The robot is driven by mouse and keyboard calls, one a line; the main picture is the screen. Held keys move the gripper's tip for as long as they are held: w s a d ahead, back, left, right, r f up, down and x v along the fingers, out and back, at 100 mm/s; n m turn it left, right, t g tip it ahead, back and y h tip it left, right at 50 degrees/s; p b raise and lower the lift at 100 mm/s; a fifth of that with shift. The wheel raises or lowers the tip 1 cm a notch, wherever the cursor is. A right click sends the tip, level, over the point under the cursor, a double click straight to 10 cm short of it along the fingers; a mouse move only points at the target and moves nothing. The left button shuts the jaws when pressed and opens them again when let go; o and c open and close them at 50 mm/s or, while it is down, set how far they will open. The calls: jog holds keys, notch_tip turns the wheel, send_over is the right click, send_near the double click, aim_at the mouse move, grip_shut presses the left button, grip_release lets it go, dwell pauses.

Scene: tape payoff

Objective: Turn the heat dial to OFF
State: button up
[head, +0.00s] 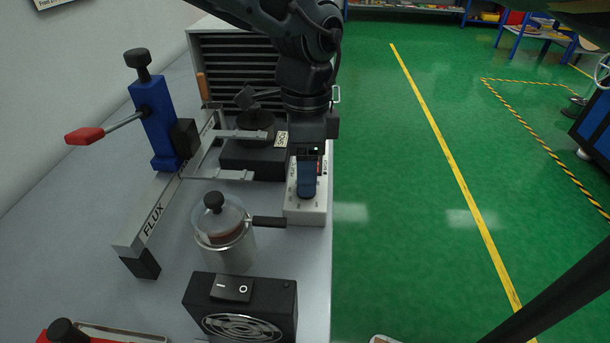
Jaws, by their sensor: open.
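A pale box (305,215) with small printed marks stands at the right edge of the bench. A blue knob (307,181), which looks like the heat dial, sits on its top. My gripper (312,150) points down over the far part of this box, right at the knob's far end. It is open. My wrist hides the far part of the box, and I cannot tell whether the fingers touch the knob. The dial's marks are too small to read, so its setting cannot be told.
A lidded metal pot (224,240) with a black handle stands left of the box, its handle reaching close. A black fan unit (240,305) is in front. A dark round-topped unit (252,155), a FLUX rail (150,220) and a blue clamp (155,125) stand left. Green floor is free at right.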

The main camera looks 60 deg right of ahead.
jog(key=shift+f, duration=0.95)
jog(key=shift+s, duration=0.1)
jog(key=c, duration=1)
jog(key=shift+c, duration=0.2)
